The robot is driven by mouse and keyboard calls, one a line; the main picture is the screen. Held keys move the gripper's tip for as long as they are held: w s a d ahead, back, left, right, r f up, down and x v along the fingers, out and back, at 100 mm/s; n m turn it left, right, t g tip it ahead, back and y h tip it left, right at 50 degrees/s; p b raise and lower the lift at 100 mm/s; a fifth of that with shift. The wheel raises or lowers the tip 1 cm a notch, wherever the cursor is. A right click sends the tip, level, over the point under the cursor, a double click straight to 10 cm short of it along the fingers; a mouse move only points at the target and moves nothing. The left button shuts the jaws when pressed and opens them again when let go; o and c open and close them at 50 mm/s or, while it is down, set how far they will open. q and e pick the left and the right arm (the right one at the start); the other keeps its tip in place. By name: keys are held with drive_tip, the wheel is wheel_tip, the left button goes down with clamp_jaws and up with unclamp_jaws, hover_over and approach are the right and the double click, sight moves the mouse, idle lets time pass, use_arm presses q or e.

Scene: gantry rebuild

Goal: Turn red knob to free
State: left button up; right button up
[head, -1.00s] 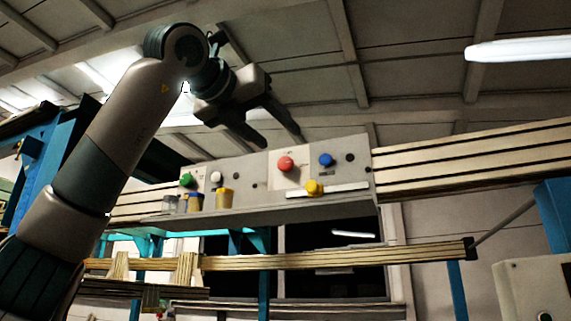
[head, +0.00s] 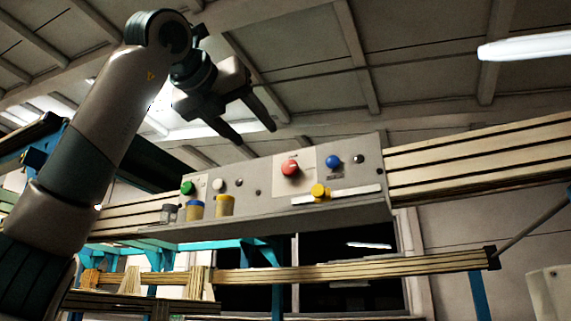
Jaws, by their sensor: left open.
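The red knob (head: 290,168) sits on the upper middle of a grey control panel (head: 262,208), on a lighter plate. My left gripper (head: 256,133) is open and empty. In the picture its two fingers are above and left of the red knob, apart from it, pointing down and right. How far the fingers are from the panel in depth is hard to tell. Any marking at the knob is too small to read. My right gripper is not in view.
The panel also carries a green knob (head: 187,187), a blue knob (head: 333,161) and a yellow knob (head: 318,191) by a white strip. Slatted beams (head: 480,160) run beside the panel.

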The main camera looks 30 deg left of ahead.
sight(288, 167)
use_arm(q)
drive_tip(key=w+p, duration=0.2)
drive_tip(key=w, duration=0.3)
drive_tip(key=w+p, duration=0.3)
drive_tip(key=w, duration=0.3)
drive_tip(key=w+a+p, duration=0.1)
drive_tip(key=w+p, duration=0.1)
drive_tip(key=w, duration=0.3)
drive_tip(key=shift+w, duration=0.4)
drive_tip(key=c, duration=1)
